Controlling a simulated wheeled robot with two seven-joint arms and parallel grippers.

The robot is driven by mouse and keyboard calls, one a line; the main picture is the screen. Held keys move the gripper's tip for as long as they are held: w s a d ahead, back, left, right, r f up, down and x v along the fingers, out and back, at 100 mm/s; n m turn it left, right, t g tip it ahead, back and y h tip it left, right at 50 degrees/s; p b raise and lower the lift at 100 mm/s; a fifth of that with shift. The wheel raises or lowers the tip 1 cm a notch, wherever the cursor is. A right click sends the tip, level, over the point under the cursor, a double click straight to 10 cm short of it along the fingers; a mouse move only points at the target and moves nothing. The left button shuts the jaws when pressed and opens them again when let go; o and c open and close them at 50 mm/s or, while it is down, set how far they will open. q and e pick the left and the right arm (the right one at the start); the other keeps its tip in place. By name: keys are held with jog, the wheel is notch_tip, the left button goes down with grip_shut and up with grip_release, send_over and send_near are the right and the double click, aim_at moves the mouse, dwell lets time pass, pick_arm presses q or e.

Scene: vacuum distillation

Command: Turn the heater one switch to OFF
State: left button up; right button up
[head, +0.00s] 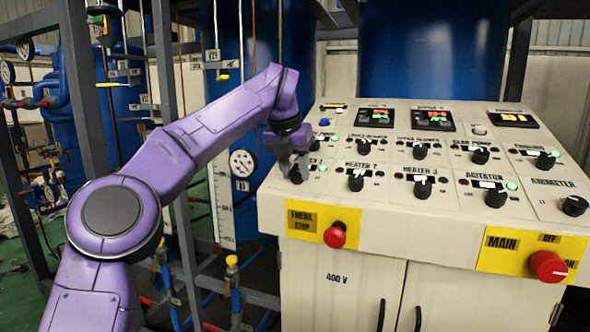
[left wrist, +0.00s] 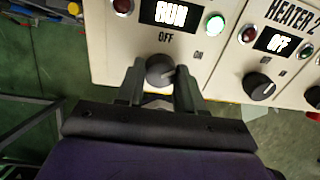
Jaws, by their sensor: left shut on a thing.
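The heater one switch is a black round knob (left wrist: 160,70) on the cream panel, at the middle of the left wrist view. A light mark on it points right, towards the ON label. OFF is printed above it. The display (left wrist: 168,13) above seems to read RUN, and the green lamp (left wrist: 215,24) beside it is lit. My left gripper (left wrist: 160,84) has one finger on each side of the knob and is shut on it. In the head view the left gripper (head: 291,158) covers much of this knob (head: 296,175), at the panel's left end. My right gripper is not in view.
The heater 2 knob (head: 356,181) is close on the right, and its display (left wrist: 276,41) reads OFF. More knobs fill the console. A red emergency stop button (head: 335,235) and red main switch (head: 547,266) are on the front face. Grey frame posts (head: 83,90) stand at left.

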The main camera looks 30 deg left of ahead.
pick_arm(q)
jog(key=n+b, duration=0.1)
jog(key=n, duration=0.5)
jog(key=shift+f, duration=0.1)
jog(key=n+b, duration=0.1)
jog(key=n, duration=0.3)
jog(key=shift+d+n, duration=0.1)
jog(key=shift+n, duration=0.6)
jog(key=o, duration=1)
jog(key=shift+o, duration=0.2)
jog(key=p+v, duration=0.3)
jog(key=v, duration=0.7)
jog(key=shift+d+r+p, duration=0.2)
jog(key=shift+r+p, duration=0.1)
jog(key=shift+s, duration=0.15)
